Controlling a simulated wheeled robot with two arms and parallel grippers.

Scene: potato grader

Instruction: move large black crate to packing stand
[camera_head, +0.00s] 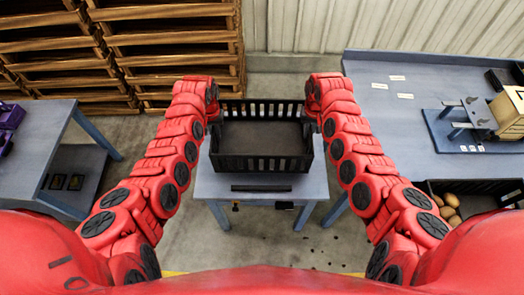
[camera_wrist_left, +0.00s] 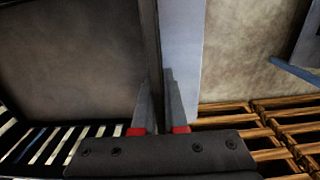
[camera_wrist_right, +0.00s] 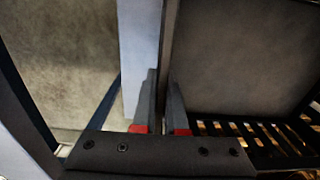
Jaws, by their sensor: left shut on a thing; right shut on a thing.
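My left gripper (camera_wrist_left: 158,105) is shut on the crate's left wall (camera_wrist_left: 148,45), one finger inside and one outside. My right gripper (camera_wrist_right: 163,100) is shut on the crate's right wall (camera_wrist_right: 168,40) the same way. In the head view both grippers are mostly hidden by my arms. I cannot tell which surface is the packing stand.
Wooden pallets (camera_head: 165,40) are stacked at the back left. A blue-grey table (camera_head: 40,140) stands at left. A larger bench (camera_head: 400,120) at right holds a device (camera_head: 508,112). A black crate with potatoes (camera_head: 475,187) is at lower right. Bare floor (camera_head: 280,245) lies in front.

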